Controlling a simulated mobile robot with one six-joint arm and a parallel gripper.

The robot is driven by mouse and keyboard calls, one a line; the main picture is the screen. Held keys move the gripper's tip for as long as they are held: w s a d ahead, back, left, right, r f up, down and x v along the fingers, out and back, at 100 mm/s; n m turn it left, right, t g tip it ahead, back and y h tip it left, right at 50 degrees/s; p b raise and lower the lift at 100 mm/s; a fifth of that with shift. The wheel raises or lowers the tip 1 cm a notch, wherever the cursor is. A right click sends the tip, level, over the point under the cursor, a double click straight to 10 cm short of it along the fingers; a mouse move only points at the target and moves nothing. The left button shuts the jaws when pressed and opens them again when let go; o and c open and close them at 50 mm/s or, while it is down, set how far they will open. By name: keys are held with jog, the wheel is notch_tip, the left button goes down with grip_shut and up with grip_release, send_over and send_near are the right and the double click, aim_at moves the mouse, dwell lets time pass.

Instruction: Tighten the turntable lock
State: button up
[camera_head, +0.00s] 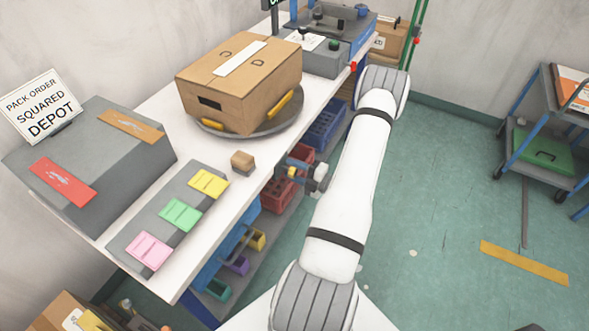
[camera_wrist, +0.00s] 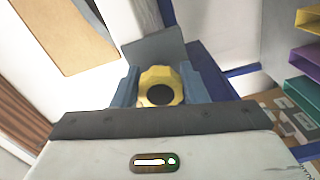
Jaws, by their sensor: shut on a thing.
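My gripper (camera_head: 287,166) is at the front edge of the bench, just below and right of the turntable. In the wrist view my gripper (camera_wrist: 160,86) has its two blue fingers closed on either side of a yellow faceted knob (camera_wrist: 158,75) with a dark round centre, which looks like the turntable lock. The knob is hidden in the head view. The grey round turntable (camera_head: 268,128) lies on the bench top with a cardboard box (camera_head: 235,85) on it. I cannot tell how tight the knob is.
A small brown block (camera_head: 243,162) sits on the white bench (camera_head: 150,105) near the gripper. A grey strip holds pink, green and yellow cards (camera_head: 208,183). Coloured bins (camera_head: 280,190) fill the shelf below. Open floor (camera_head: 440,200) lies to the right, before a blue cart (camera_head: 545,145).

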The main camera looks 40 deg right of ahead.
jog(key=o, duration=1)
jog(key=shift+c, duration=0.2)
jog(key=b+v, duration=0.1)
jog(key=v, duration=0.6)
jog(key=shift+s+d, duration=0.15)
jog(key=shift+s, duration=0.2)
